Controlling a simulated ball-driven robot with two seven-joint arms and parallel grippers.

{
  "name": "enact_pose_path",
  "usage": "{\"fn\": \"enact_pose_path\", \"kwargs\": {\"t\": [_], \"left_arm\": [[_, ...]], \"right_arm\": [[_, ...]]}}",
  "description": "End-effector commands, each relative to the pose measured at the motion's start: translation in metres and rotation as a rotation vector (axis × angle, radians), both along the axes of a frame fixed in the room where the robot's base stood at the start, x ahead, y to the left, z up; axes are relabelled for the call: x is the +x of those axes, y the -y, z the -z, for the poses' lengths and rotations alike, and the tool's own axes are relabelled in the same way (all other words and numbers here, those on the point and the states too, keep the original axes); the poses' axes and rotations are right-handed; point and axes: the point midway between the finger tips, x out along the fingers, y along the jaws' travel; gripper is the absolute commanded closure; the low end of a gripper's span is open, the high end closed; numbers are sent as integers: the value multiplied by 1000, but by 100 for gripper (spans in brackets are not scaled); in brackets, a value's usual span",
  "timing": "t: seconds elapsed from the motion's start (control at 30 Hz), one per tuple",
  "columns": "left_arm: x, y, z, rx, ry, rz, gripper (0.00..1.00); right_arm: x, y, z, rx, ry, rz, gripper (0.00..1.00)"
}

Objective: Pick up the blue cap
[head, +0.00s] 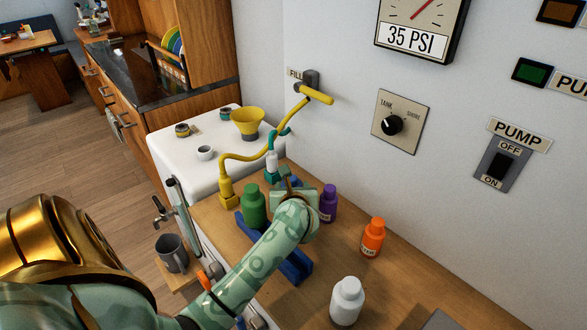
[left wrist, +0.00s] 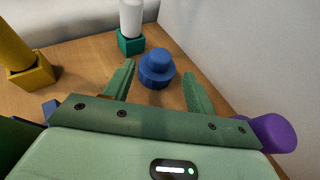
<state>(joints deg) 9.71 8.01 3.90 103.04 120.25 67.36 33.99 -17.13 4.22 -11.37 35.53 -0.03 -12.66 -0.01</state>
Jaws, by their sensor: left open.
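The blue cap (left wrist: 157,70) is a round, stepped blue piece on the wooden counter, in the upper middle of the left wrist view. In the head view only a bit of blue (head: 295,181) shows behind my gripper, mostly hidden. My left gripper (head: 292,188) is over the counter between the green and purple bottles. In the left wrist view its two green fingers (left wrist: 157,80) are apart, one to each side of the cap in the picture. Nothing is held between them; contact with the cap cannot be told. My right gripper is in neither view.
A green bottle (head: 252,207) and a purple bottle (head: 328,203) stand close to my gripper. A blue rack (head: 293,264) lies below my arm. Orange (head: 373,238) and white (head: 347,302) bottles stand right. Yellow (head: 227,192) and teal (head: 272,170) hose fittings stand behind, near the wall.

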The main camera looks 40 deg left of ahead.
Motion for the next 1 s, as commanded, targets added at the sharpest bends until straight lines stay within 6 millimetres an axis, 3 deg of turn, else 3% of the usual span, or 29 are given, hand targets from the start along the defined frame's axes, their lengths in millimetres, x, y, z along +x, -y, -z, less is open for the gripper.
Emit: {"fn": "enact_pose_path", "kwargs": {"t": [0.43, 0.73, 0.77, 0.93, 1.0], "left_arm": [[38, -38, 20, 2, -2, -1, 44], [43, -44, 20, 0, 1, 0, 44], [43, -44, 20, 0, 1, 0, 47], [43, -44, 20, 0, 1, 0, 93], [43, -43, 20, 1, 1, 0, 93]], "right_arm": [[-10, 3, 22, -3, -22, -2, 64], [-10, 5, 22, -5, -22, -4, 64], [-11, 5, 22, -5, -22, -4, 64], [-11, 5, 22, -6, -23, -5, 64], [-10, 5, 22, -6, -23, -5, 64]]}}
